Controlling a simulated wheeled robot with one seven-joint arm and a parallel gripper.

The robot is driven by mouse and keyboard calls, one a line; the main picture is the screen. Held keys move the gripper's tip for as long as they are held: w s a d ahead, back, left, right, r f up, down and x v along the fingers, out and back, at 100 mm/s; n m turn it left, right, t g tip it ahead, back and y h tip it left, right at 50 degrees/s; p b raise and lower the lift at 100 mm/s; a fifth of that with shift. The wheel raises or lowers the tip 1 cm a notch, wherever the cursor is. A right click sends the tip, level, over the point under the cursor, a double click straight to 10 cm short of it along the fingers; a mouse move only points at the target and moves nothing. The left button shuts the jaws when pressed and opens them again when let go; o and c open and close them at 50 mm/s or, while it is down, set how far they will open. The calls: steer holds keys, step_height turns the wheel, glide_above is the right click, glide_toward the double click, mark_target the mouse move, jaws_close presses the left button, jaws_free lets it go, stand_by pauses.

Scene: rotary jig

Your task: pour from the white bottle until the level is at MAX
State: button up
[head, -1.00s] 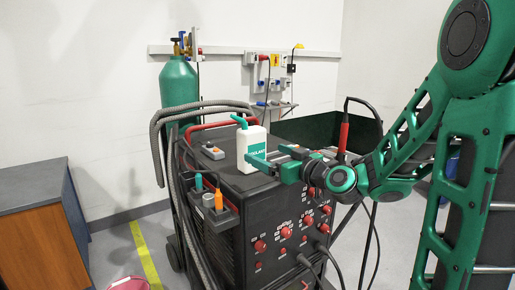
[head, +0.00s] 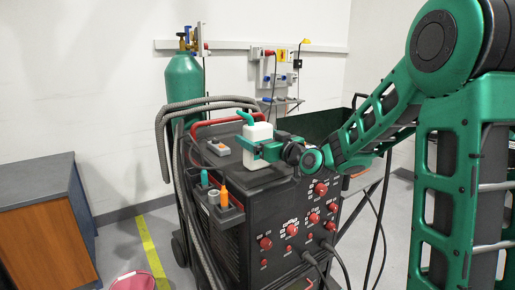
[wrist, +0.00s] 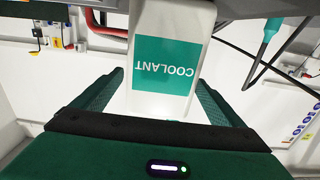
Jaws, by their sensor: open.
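In the wrist view the bottle (wrist: 203,20) shows a teal label reading COOLANT, upside down in the picture. My gripper (head: 256,149) is at the bottle's middle height, with its green fingers on either side of the body. In the wrist view my gripper (wrist: 160,82) is open, with the bottle between its fingers and gaps showing near the fingertips. I see no MAX mark or liquid level in these frames.
A side tray (head: 226,214) holds a teal-handled and an orange-handled tool. Grey hoses (head: 163,140) and a red handle rail (head: 212,122) lie left of the bottle. A green gas cylinder (head: 184,85) stands behind.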

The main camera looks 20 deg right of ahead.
steer(key=shift+w+a, duration=0.1)
steer(key=shift+w, duration=0.25)
steer(key=shift+c, duration=0.3)
steer(key=c, duration=1.5)
steer(key=shift+r, duration=0.1)
steer(key=shift+c, duration=1.2)
steer(key=shift+r, duration=0.15)
